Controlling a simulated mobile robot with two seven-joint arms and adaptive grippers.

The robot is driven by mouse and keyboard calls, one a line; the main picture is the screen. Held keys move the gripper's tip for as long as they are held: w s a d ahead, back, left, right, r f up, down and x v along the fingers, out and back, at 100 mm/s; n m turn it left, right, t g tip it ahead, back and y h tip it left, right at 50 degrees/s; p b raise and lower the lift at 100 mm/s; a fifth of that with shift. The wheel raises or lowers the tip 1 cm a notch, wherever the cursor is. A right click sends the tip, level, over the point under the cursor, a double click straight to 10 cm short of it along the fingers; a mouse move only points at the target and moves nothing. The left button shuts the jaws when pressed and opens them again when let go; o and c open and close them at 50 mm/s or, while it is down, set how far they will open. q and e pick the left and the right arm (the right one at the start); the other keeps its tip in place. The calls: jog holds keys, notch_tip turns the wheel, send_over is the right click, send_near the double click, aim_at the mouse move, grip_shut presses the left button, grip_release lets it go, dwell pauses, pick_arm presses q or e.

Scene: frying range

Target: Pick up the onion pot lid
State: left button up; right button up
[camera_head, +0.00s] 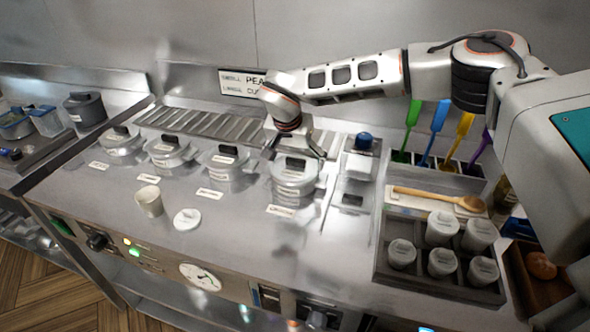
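Several lidded steel pots stand in a row on the range. The labels are too small to read, so I cannot tell for sure which is the onion pot. The rightmost pot has a grey lid (296,178) with a dark, labelled handle (292,163), and the lid sits on the pot. My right gripper (294,154) is right above this lid, fingers spread to either side of its handle. I cannot tell whether they touch it. The other lidded pots (222,160), (168,152), (121,140) stand to its left. My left gripper is not in view.
A beige cup (149,201) and a small white lid (187,219) lie in front of the pots. To the right are a blue-capped container (363,141), a wooden spoon (440,198) and a dark tray (437,285) of lidded jars. The front middle of the range is clear.

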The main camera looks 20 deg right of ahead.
jog(key=shift+s, duration=0.35)
jog(key=c, duration=0.9)
jog(key=shift+d+f, duration=0.1)
jog(key=shift+f, duration=0.05)
jog(key=shift+c, duration=1.1)
jog(key=shift+f, duration=0.1)
jog(key=shift+c, duration=0.6)
jog(key=shift+s+a+f, duration=0.1)
jog(key=shift+a, duration=0.1)
jog(key=shift+c, duration=0.6)
jog(key=shift+w+r, duration=0.2)
jog(key=shift+r, duration=0.3)
jog(key=shift+c, duration=1.4)
notch_tip(320, 180, up, 19)
notch_tip(320, 180, up, 5)
jog(key=p, duration=0.5)
send_over(296, 159)
